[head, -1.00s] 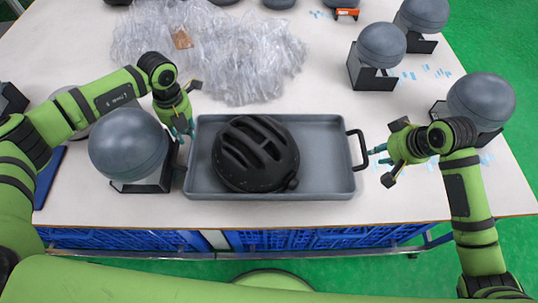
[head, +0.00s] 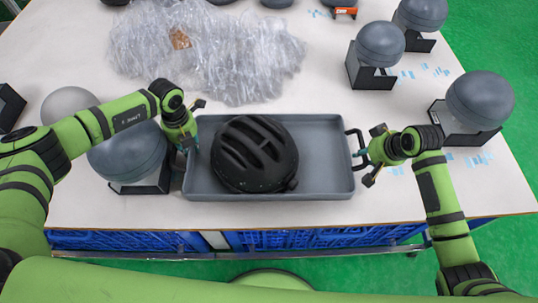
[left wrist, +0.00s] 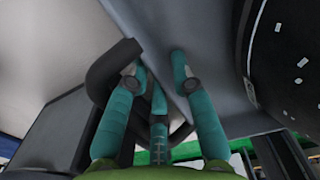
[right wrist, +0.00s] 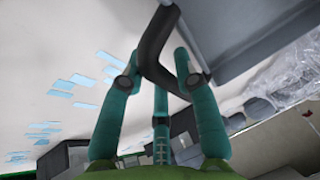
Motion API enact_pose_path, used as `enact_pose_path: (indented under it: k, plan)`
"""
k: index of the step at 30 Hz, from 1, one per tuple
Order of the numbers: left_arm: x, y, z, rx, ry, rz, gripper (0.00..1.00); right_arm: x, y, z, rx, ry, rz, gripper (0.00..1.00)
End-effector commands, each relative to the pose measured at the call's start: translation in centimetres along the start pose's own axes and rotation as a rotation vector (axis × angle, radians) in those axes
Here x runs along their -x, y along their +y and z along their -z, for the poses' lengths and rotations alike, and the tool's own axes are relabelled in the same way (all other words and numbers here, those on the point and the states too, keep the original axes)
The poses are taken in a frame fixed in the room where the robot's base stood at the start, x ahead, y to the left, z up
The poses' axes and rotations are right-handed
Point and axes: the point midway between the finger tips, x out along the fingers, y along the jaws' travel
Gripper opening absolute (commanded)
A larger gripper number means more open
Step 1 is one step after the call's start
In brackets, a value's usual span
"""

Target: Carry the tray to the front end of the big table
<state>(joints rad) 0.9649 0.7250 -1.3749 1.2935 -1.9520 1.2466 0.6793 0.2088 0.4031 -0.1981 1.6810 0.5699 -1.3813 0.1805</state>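The grey tray (head: 330,160) lies flat on the big table (head: 330,90) near its front edge, with a black helmet (head: 254,155) in its left half. My left gripper (head: 188,145) is at the tray's left end. In the left wrist view its fingers (left wrist: 155,68) are spread, with the black left handle (left wrist: 112,65) partly behind one finger. My right gripper (head: 360,156) is at the right handle (head: 352,135). In the right wrist view its fingers (right wrist: 156,68) are apart, with the handle (right wrist: 150,45) passing between them. I cannot tell whether they touch it.
A grey sphere in a black holder (head: 130,160) stands close to the left of the tray, by my left arm. Another sphere (head: 480,100) stands right, near my right arm. Crumpled clear plastic (head: 220,60) lies behind the tray. Blue crates (head: 310,238) sit below the table's front edge.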

Motion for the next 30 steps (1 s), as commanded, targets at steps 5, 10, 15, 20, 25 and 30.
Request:
enact_pose_path:
  k: [5,10,15,20,25,30]
  plan:
    - [0.0,0.0,0.0,0.0,0.0,0.0,0.0,0.0,0.0,0.0,0.0,0.0,0.001,0.0]
    - [0.0,0.0,0.0,0.0,0.0,0.0,0.0,0.0,0.0,0.0,0.0,0.0,0.001,0.0]
    - [0.2,0.0,-0.1,0.001,-0.003,0.001,0.0,0.2,-0.1,0.2,0.0,0.004,0.001,0.0]
    - [0.8,0.0,-0.1,0.001,-0.003,0.001,0.0,0.7,-0.1,0.4,0.0,0.004,0.001,0.0]
    - [2.0,0.0,-0.1,0.001,-0.003,0.001,0.0,1.8,-0.4,0.8,0.0,0.003,0.001,0.0]
    - [3.7,0.0,-0.1,0.001,-0.003,0.001,0.0,3.3,-0.7,1.4,0.0,0.003,0.0,0.0]
